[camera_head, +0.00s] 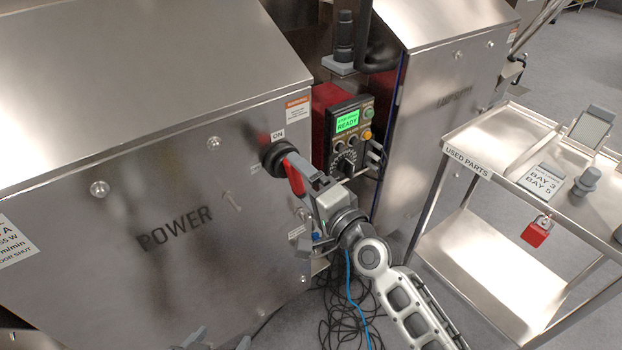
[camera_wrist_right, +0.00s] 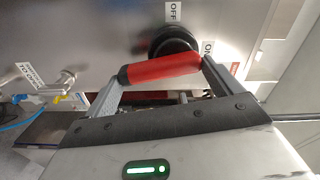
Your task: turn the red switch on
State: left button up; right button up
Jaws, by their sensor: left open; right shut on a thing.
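The red switch handle (camera_head: 296,180) sits on a round black hub (camera_head: 277,154) on the front of the steel POWER cabinet (camera_head: 120,220). In the head view it slants down and right from the hub, with the ON label (camera_head: 278,135) above the hub. My right gripper (camera_head: 302,175) is shut on the red handle. In the right wrist view, the handle (camera_wrist_right: 165,68) lies between the fingers, with the OFF label (camera_wrist_right: 173,12) above the hub and the ON label (camera_wrist_right: 208,48) right of it. My left gripper (camera_head: 218,341) is open and empty at the bottom edge, mostly cut off.
A steel cart (camera_head: 490,205) with a red padlock (camera_head: 537,232) stands at the right. Black and blue cables (camera_head: 345,300) lie on the floor below my right arm.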

jog(key=shift+a+m, duration=0.15)
jog(key=shift+m, duration=0.95)
jog(key=shift+s, duration=0.1)
jog(key=o, duration=1.1)
jog(key=b+v, duration=0.1)
jog(key=v, duration=1.5)
jog(key=shift+a+f, duration=0.15)
